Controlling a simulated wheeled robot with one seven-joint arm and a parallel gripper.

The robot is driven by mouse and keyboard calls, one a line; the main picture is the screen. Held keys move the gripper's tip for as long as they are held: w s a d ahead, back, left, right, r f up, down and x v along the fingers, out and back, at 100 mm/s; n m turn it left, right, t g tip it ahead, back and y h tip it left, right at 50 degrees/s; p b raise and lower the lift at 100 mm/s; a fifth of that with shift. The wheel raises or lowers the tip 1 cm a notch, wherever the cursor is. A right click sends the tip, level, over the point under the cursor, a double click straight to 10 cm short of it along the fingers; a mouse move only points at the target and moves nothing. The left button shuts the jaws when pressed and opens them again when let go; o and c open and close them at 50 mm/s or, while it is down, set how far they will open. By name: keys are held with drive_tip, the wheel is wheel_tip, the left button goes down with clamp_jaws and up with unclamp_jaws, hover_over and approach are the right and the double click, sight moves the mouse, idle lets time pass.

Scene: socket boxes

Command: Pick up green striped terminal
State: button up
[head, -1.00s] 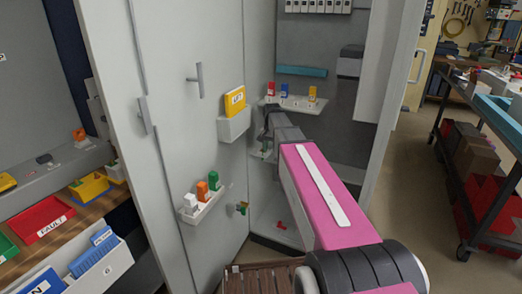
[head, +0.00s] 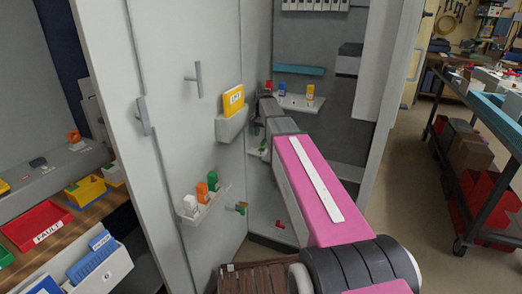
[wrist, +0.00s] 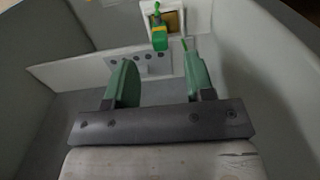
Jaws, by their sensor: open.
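The green striped terminal (wrist: 159,38) shows at the top centre of the wrist view, green with a yellow band and a thin green part above it. It stands just beyond my fingertips, in front of a yellow-edged opening. My gripper (wrist: 160,72) is open, one green finger on each side, with nothing between them. In the head view my gripper (head: 262,143) is small and partly hidden by my arm, and I cannot make out the terminal clearly there.
A pale strip with several holes (wrist: 153,62) lies behind my fingers. A door shelf (head: 205,203) holds white, orange and green blocks. A yellow booklet (head: 233,100) sits in a door pocket. A back shelf (head: 300,104) carries small blocks. Cabinet walls stand close on both sides.

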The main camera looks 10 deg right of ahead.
sight(263, 142)
drive_tip(key=shift+f, duration=2.9)
clamp_jaws()
